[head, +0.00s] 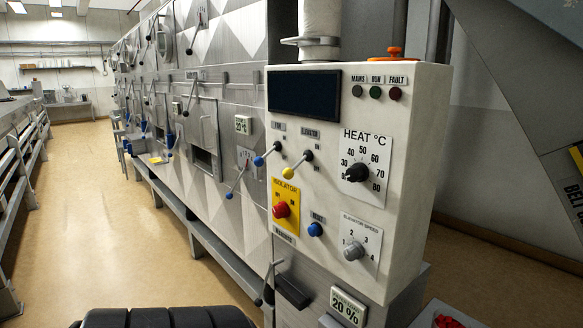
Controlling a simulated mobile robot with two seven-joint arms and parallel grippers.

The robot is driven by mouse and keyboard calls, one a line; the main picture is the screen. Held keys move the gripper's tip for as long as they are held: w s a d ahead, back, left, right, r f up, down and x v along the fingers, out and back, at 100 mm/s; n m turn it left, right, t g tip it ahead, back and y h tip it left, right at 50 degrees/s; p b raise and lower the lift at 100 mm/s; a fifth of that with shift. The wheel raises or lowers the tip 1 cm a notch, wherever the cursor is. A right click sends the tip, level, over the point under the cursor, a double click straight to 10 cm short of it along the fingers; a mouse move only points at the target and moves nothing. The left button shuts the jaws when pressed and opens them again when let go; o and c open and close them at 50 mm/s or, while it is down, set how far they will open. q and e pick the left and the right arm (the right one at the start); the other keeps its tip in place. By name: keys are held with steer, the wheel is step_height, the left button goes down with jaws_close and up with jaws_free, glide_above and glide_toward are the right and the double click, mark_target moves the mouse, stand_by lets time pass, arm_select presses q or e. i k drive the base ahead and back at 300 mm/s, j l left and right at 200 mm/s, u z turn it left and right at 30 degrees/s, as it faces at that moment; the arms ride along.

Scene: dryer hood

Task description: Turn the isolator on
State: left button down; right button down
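The isolator is a red rotary knob (281,210) on a yellow plate (288,188) marked ISOLATOR. It sits at the lower left of the white control panel (330,135) in the head view. OFF and ON marks are printed above the knob, but which one it points to is too small to tell. Neither of my grippers is in the head view, and nothing touches the knob.
Open floor (110,220) extends left.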

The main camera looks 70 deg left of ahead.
mark_target(281, 210)
steer(key=u, duration=1.9)
